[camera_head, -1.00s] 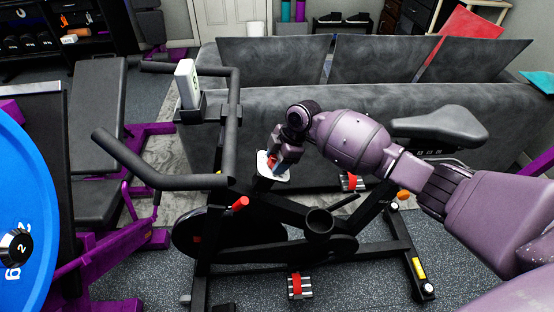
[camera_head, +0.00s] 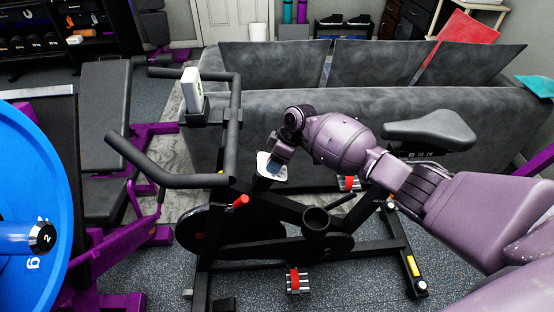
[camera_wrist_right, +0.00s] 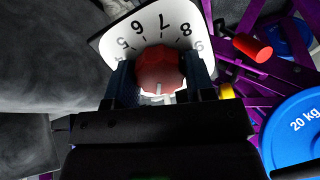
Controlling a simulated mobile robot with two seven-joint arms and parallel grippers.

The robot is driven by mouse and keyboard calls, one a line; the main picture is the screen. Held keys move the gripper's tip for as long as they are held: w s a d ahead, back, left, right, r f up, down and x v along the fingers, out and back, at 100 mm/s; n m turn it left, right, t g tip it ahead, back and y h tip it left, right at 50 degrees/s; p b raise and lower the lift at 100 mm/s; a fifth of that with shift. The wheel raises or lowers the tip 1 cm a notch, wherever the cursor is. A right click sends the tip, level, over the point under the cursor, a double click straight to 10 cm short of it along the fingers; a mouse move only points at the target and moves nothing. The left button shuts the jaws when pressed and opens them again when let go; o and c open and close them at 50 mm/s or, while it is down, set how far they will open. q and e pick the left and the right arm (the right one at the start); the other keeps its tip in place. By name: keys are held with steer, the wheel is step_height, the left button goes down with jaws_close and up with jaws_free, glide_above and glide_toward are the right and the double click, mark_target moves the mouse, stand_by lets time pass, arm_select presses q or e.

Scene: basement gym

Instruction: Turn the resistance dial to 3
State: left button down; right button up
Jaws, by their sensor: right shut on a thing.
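The exercise bike (camera_head: 285,215) stands in the middle of the head view. Its resistance dial has a white plate (camera_head: 266,172) on the frame below the handlebars. In the right wrist view the plate (camera_wrist_right: 112,45) shows the numbers 5 to 8 upside down along its far side; part of a 9 shows at right. The red knob (camera_wrist_right: 158,68) sits between the fingers of my right gripper (camera_wrist_right: 160,82), which is shut on it. A pale mark on the knob faces the gripper's palm. In the head view my right gripper (camera_head: 272,168) hides the knob. My left gripper is out of view.
A red lever (camera_head: 241,201) is on the bike frame just below the dial. The handlebar (camera_head: 170,175) reaches out at left, and the saddle (camera_head: 430,130) stands behind my right arm. A grey sofa (camera_head: 300,120) is behind the bike; a blue weight plate (camera_head: 40,180) fills the left edge.

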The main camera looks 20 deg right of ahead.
steer(key=shift+r+m+p, duration=0.2)
steer(key=shift+m+p, duration=0.2)
steer(key=shift+m, duration=0.5)
steer(key=m+p, duration=0.1)
steer(key=m, duration=0.2)
steer(key=shift+m+y, duration=0.3)
steer(key=shift+m, duration=0.1)
steer(key=shift+f+m+p, duration=0.1)
steer(key=shift+m+p, duration=0.6)
steer(key=shift+m, duration=0.5)
steer(key=shift+m+p, duration=0.4)
steer(key=shift+m, duration=0.8)
steer(key=shift+f+m, duration=0.1)
steer(key=shift+m, duration=0.3)
steer(key=shift+f, duration=0.1)
steer(key=o, duration=0.9)
